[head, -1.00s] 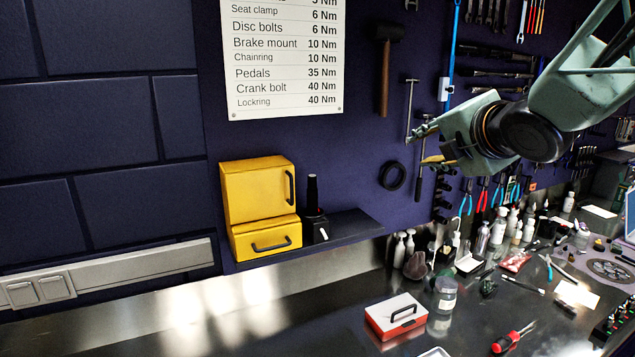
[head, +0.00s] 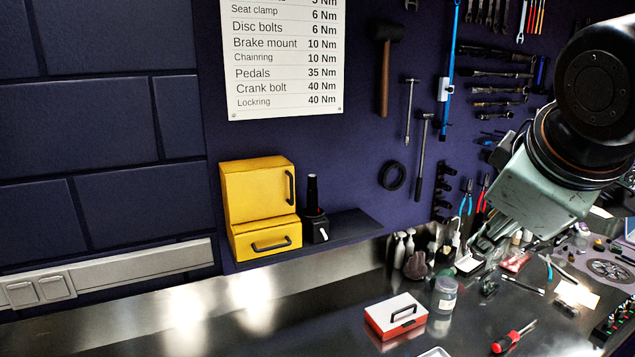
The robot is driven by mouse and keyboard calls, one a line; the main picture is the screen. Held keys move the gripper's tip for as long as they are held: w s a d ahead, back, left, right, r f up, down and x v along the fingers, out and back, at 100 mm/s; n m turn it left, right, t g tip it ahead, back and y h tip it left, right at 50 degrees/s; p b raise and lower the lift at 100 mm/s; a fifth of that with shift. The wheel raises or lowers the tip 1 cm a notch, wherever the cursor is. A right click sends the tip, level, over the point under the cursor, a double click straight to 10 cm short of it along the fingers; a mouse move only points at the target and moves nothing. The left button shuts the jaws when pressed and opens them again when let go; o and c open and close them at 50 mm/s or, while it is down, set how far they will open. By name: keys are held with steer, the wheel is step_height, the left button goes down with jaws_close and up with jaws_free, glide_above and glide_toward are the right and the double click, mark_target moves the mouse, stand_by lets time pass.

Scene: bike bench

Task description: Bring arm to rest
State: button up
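My arm hangs in from the upper right in the head view, with a black round joint and a pale green wrist housing. My gripper (head: 474,254) points down and to the left from it, in front of the bottles along the back of the bench. Its metal fingers overlap the cluttered background, so I cannot tell how far apart they are. No held object can be made out.
A red and white case (head: 396,316), a clear jar (head: 445,295) and a red screwdriver (head: 514,337) are on the steel bench (head: 270,325). A yellow cabinet (head: 258,192) stands on the wall shelf (head: 352,226). The bench's left part is clear.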

steer(key=s+a+f+m+g+y, duration=0.1)
steer(key=s+a+f+m+g, duration=0.1)
steer(key=s, duration=0.9)
steer(key=s+a+f+m+g+y, duration=0.1)
steer(key=s+a+f+m, duration=0.3)
steer(key=s, duration=0.6)
steer(key=shift+s+a+f+m+g, duration=0.35)
steer(key=shift+a+m+g, duration=0.4)
steer(key=shift+m, duration=0.35)
steer(key=shift+c, duration=0.5)
